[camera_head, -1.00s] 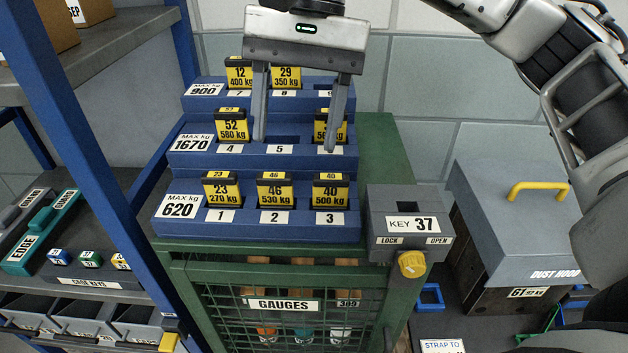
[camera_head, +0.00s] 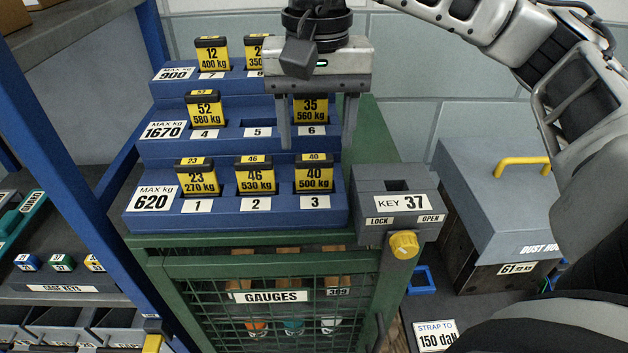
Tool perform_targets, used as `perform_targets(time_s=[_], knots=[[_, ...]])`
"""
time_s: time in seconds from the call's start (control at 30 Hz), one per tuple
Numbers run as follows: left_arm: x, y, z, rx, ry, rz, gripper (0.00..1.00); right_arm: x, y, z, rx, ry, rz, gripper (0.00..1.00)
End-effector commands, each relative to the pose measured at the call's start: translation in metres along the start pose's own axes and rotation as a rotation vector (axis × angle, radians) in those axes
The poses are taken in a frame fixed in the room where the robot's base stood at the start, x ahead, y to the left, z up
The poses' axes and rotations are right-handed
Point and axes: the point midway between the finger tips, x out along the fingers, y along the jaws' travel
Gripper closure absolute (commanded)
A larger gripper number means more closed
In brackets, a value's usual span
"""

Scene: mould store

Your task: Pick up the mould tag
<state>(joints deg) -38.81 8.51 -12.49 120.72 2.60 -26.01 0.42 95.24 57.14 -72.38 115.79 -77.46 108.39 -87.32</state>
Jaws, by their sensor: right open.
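Several yellow-and-black mould tags stand in a blue stepped rack (camera_head: 240,153). Tag 12 (camera_head: 212,54) and a part-hidden tag (camera_head: 254,54) are on the top step. Tag 52 (camera_head: 205,112) and tag 35 (camera_head: 311,109) are on the middle step, with slot 5 empty between them. Tags 23 (camera_head: 197,180), 46 (camera_head: 254,180) and 40 (camera_head: 313,178) are on the lowest step. My right gripper (camera_head: 317,140) is open and points down, one finger on each side of tag 35 in the picture. I cannot tell whether it touches. Slot 9 is hidden behind the gripper. My left gripper is out of view.
The rack stands on a green mesh cabinet marked GAUGES (camera_head: 271,296). A grey key box (camera_head: 368,182) with a yellow knob (camera_head: 404,244) is close to its right. A dust hood box (camera_head: 497,200) is further right. A blue shelf post (camera_head: 60,130) rises at left.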

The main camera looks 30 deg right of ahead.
Motion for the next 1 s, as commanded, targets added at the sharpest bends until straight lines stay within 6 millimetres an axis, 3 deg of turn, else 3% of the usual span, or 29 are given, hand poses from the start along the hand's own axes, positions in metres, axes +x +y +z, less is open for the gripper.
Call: perform_targets(time_s=[0.3,0.6,0.73,1.0], knots=[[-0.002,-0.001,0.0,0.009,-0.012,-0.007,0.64,0.043,-0.002,0.0,0.001,-0.003,0.001,0.42],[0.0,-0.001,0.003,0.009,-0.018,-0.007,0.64,0.049,-0.003,0.0,0.001,-0.002,0.0,0.42],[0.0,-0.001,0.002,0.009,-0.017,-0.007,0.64,0.049,-0.003,0.0,0.001,-0.002,0.0,0.75],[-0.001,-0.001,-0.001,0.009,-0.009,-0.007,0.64,0.049,-0.003,0.0,0.001,-0.002,0.0,0.75]])
